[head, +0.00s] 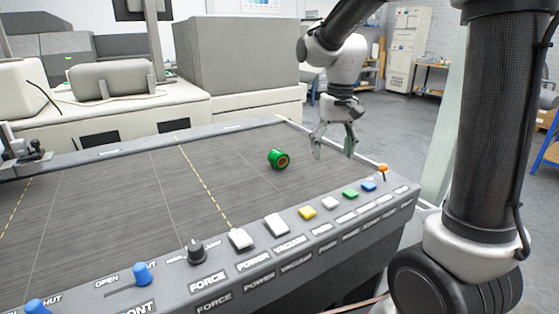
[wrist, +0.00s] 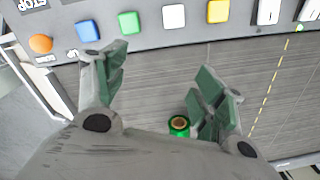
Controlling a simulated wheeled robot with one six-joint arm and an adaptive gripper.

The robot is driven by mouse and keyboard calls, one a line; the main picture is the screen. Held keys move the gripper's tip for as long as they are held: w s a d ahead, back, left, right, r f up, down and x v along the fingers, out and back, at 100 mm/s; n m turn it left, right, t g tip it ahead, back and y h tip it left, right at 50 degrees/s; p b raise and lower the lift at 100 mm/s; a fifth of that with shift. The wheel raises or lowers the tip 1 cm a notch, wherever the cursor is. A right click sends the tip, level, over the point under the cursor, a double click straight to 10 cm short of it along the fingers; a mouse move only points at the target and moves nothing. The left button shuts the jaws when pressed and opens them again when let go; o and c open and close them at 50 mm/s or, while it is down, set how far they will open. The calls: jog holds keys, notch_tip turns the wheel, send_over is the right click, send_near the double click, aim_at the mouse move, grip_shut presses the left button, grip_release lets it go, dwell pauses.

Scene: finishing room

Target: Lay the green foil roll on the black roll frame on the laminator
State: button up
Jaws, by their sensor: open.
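The green foil roll (head: 278,159) lies on its side on the grey table bed, with its brown core end showing. In the wrist view the roll (wrist: 179,125) is low in the picture, beside and partly behind the right-hand finger. My gripper (head: 333,154) is open and empty, above the bed to the right of the roll in the head view. In the wrist view my gripper (wrist: 165,75) has its fingers spread with bare bed between them. I cannot make out the black roll frame or a laminator for certain in either view.
A control panel (head: 300,228) with coloured buttons and knobs runs along the bed's front edge. An orange button (head: 382,169) stands up at its right end. Grey machines (head: 235,55) stand behind. The bed (head: 120,205) left of the roll is clear.

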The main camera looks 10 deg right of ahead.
aim_at(279, 151)
jog(key=w+a+f+m, duration=0.2)
jog(key=w, duration=0.3)
jog(key=w+a+f+m, duration=0.2)
jog(key=w, duration=0.4)
jog(key=w+a+f+m+g, duration=0.1)
jog(key=w+a+f+m, duration=0.1)
jog(key=w, duration=0.3)
jog(key=shift+w+a+f+m+y, duration=0.15)
jog(key=shift+a+m+y, duration=0.15)
jog(key=shift+a+m, duration=0.15)
jog(key=w+r+m, duration=0.1)
jog(key=w, duration=0.1)
jog(key=w+a+r+m, duration=0.1)
jog(key=w+r+m, duration=0.1)
jog(key=shift+a+r+m+t, duration=0.1)
jog(key=shift+a+m+t, duration=0.15)
jog(key=shift+t, duration=0.15)
jog(key=shift+a+r+m, duration=0.1)
jog(key=shift+r+m, duration=0.2)
jog(key=shift+m, duration=0.4)
jog(key=shift+s+f+m+y, duration=0.2)
jog(key=shift+f+m+y, duration=0.1)
jog(key=shift+m, duration=0.4)
jog(key=f, duration=0.5)
jog(key=a+f, duration=0.1)
jog(key=f, duration=0.1)
jog(key=shift+f, duration=0.15)
jog(key=shift+c, duration=0.4)
jog(key=c, duration=1.2)
